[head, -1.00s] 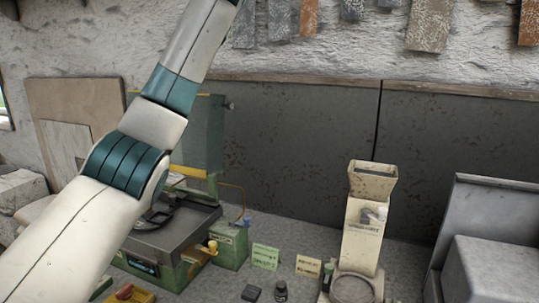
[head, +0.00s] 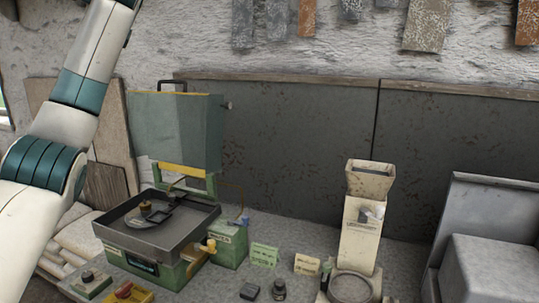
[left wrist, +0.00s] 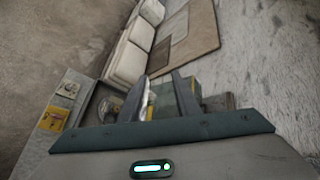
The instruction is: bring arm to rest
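My left arm (head: 62,130) rises along the left edge of the head view, white with teal bands, and leaves through the top. Its gripper is outside that view. In the left wrist view my left gripper (left wrist: 161,78) shows two dark fingers standing apart, with the machine visible behind and nothing clearly held between them. My right arm and gripper are in neither view.
A green machine with a grey tray (head: 160,225) and a raised hood (head: 175,130) stands right of my arm. A cream hopper device (head: 362,225), small cards (head: 264,254) and a grey box (head: 490,240) share the bench. Boards (head: 115,130) lean behind.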

